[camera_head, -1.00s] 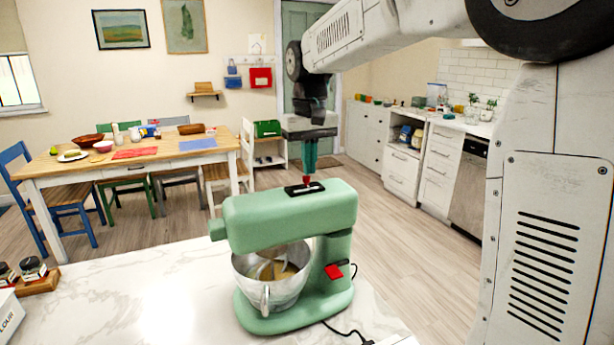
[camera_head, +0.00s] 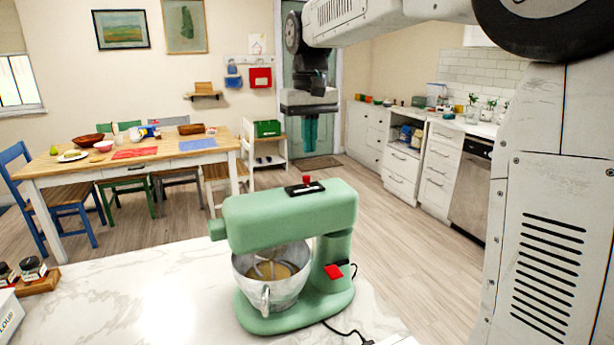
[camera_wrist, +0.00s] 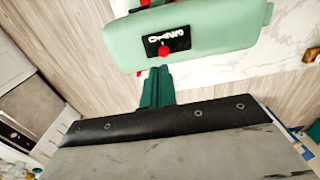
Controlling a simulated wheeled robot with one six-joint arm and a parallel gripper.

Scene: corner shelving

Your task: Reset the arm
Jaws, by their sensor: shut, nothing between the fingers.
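My gripper (camera_head: 309,146) hangs in the air above and behind the mixer's head in the head view, its green fingers pointing down. The fingers are together and hold nothing. In the wrist view the gripper (camera_wrist: 157,72) shows at the middle, apart from the mixer. The green stand mixer (camera_head: 285,215) stands on the counter, its head lowered over a metal bowl (camera_head: 268,285) with yellowish contents. A red knob (camera_head: 307,180) on a black dial plate sits on top of the head. The knob and plate also show in the wrist view (camera_wrist: 164,49).
The white marble counter (camera_head: 150,300) holds the mixer and its dark cord, with small jars (camera_head: 33,268) at the left. A wooden dining table (camera_head: 190,160) with chairs stands at the back left. White cabinets (camera_head: 438,170) line the right wall.

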